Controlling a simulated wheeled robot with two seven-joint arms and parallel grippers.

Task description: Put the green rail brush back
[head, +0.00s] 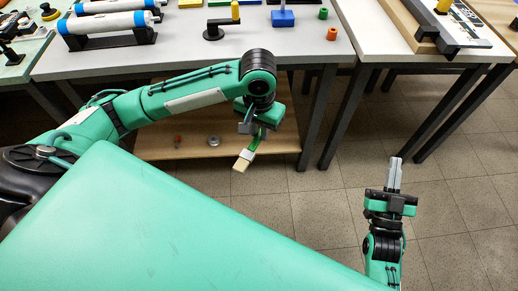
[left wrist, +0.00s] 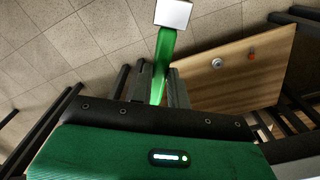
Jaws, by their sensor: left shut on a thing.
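The green rail brush (head: 246,157) has a green handle and a pale head. My left gripper (head: 255,130) is shut on its handle and holds it in the air, tilted head down, in front of the low wooden shelf. In the left wrist view the green handle (left wrist: 165,52) sits between the fingers (left wrist: 160,88), with the white-grey head (left wrist: 173,14) beyond them. My right gripper (head: 394,174) is over the floor at the right, with its fingers together and nothing seen between them.
The low wooden shelf (head: 280,125) under the grey table (head: 180,50) bears a small red piece (head: 178,140) and a grey ring (head: 213,140). Above, the table carries blue-and-white rolls (head: 105,24), a black stand (head: 214,32) and small coloured blocks. Another table (head: 375,35) stands right. Floor between is clear.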

